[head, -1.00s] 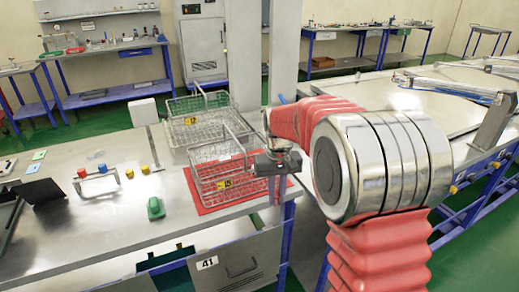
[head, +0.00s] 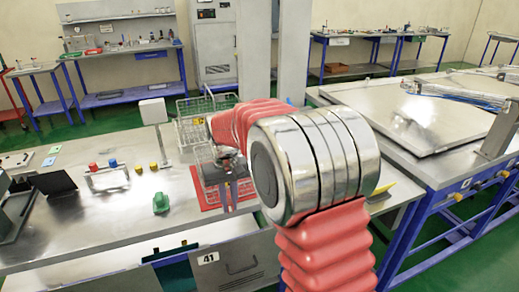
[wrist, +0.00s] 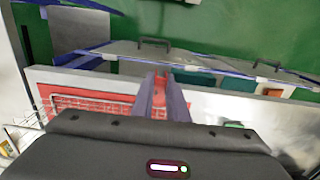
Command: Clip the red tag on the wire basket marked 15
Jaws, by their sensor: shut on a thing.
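My gripper (head: 229,190) is over the front of the table, at the near right part of the front wire basket (head: 205,157), and hides much of it. This basket stands on a red mat (head: 197,187). In the wrist view my gripper (wrist: 162,85) has its fingers close together on a small red piece, the red tag (wrist: 160,82). The mat (wrist: 60,92) and basket wires (wrist: 95,104) lie left of the fingers; I cannot tell whether they touch. A second wire basket (head: 190,128) stands behind, partly hidden by my arm. No basket number is readable now.
A green block (head: 161,203), a handle with red and blue knobs (head: 108,180), yellow knobs (head: 153,167) and a dark stand (head: 54,183) are on the table left of the mat. A white box (head: 153,111) stands behind.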

